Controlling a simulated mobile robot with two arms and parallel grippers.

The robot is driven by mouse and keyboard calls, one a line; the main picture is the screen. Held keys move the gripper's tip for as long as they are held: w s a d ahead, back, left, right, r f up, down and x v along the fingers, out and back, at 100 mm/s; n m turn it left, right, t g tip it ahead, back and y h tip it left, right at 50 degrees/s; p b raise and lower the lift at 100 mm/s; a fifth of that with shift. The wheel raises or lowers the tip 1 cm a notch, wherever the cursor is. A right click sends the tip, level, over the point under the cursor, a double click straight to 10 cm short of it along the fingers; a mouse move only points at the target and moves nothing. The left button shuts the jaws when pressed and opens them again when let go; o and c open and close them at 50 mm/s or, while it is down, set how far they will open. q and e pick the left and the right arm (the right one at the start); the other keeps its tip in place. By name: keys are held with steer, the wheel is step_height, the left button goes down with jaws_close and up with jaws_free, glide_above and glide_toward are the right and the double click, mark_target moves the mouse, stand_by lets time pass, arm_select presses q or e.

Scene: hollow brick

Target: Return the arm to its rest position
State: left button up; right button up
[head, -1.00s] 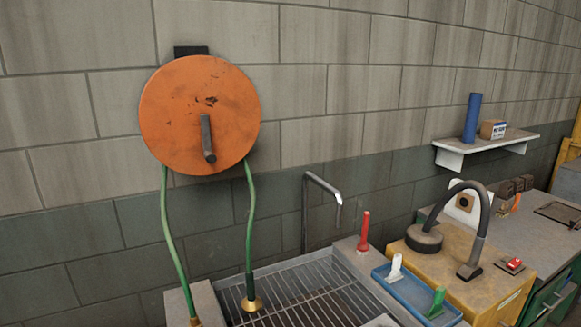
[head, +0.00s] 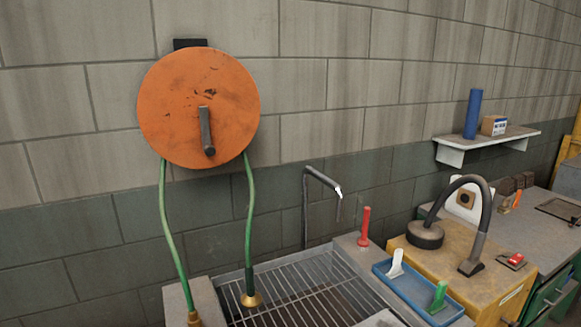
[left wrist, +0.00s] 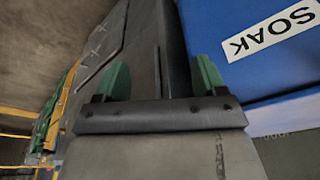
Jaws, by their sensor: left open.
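My left gripper (left wrist: 162,80) shows in the left wrist view. Its two green finger pads stand well apart, and I see nothing held between them. Behind it is a grey surface with a dark edge. A blue container (left wrist: 225,30) with a white label reading "SOAK" is close on the right of that view; whether the gripper touches it I cannot tell. Neither arm shows in the head view, and my right gripper is in no view.
In the head view an orange disc with a handle (head: 175,110) hangs on the block wall, with green hoses below. A sink grate (head: 300,292), a blue tray (head: 420,292), a yellow box (head: 475,270) and a wall shelf (head: 490,140) line the wall.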

arm_select(q)
steer(key=s+f+b, duration=0.1)
steer(key=s+f, duration=0.2)
steer(key=f, duration=0.5)
steer(key=s+f+b, duration=0.1)
steer(key=s+f, duration=0.2)
steer(key=f, duration=0.5)
steer(key=s+a+f+g+b, duration=0.1)
steer(key=s+a+f, duration=0.2)
steer(key=s+f, duration=0.7)
steer(key=shift+s+f+g, duration=0.3)
steer(key=shift+s+f, duration=0.05)
steer(key=shift+s, duration=0.8)
steer(key=shift+a, duration=0.1)
